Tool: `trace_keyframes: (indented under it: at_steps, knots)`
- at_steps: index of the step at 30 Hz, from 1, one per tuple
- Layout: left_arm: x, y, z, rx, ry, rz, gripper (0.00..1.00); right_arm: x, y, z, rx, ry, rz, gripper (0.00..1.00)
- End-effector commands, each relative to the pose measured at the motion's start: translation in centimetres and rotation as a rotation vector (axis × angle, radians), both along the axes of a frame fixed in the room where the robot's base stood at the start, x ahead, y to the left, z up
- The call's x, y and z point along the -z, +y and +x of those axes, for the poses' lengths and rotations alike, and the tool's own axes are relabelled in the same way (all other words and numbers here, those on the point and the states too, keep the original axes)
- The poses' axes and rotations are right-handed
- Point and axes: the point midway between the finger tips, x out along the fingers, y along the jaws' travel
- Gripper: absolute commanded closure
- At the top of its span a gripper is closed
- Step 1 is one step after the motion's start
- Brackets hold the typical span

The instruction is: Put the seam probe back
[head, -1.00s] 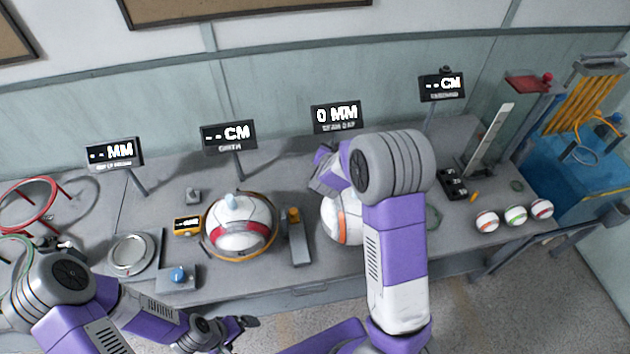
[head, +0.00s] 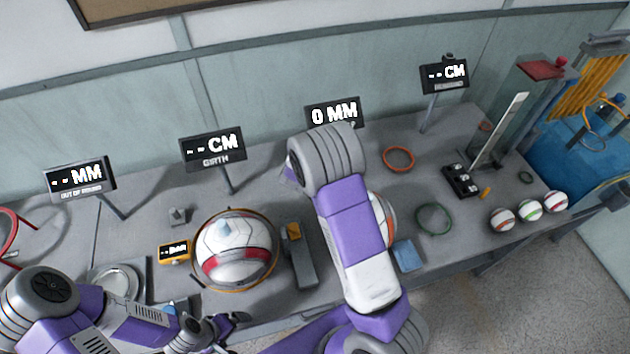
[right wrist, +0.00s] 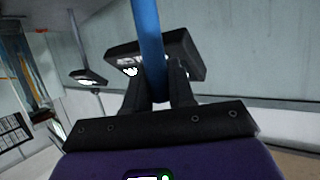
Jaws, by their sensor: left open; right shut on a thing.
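A blue bar, which I take to be the seam probe (right wrist: 146,45), stands between the fingers of my right gripper (right wrist: 158,82) in the right wrist view. The gripper is shut on it, and its far end runs out of the top of the picture. In the head view my right arm hides this gripper and the probe. The seam gap display (head: 333,114) reads 0 MM. My left gripper (head: 236,330) is open and empty near the front left edge of the bench. A white and orange ball (head: 384,215) is partly hidden behind my right arm.
A red and white ball (head: 236,255) sits in a ring, beside a grey stand with an orange top (head: 301,262). A blue pad (head: 407,255), green ring (head: 434,218) and orange ring (head: 398,159) lie to the right. Three small balls (head: 529,211) line the right edge.

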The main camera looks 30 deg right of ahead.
Motion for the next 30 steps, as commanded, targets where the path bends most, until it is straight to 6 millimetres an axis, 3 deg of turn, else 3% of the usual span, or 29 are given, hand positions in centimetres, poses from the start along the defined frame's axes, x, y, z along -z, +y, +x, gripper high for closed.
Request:
trace_keyframes:
  at_steps: [1,3,9,16,24,30]
  knots:
    - [0.6,0.0,0.0,0.0,0.0,0.0,0.0,1.9,0.0,0.0,-0.001,0.006,-0.001,1.0]
    - [0.9,0.0,0.0,0.0,0.0,0.0,0.0,3.8,0.0,0.0,0.0,0.006,-0.002,1.0]
    - [1.6,0.0,0.0,0.0,0.0,0.0,0.0,8.2,0.0,0.0,-0.001,0.003,-0.001,1.0]
    - [1.9,0.0,0.0,0.0,0.0,0.0,0.0,10.1,0.0,0.0,0.0,-0.001,0.001,1.0]
    - [2.5,0.0,0.0,0.0,0.0,0.0,0.0,13.9,0.0,0.0,-0.001,0.0,0.0,1.0]
    - [2.5,0.0,0.0,0.0,0.0,0.0,0.0,14.1,0.0,0.0,-0.001,-0.001,0.001,1.0]
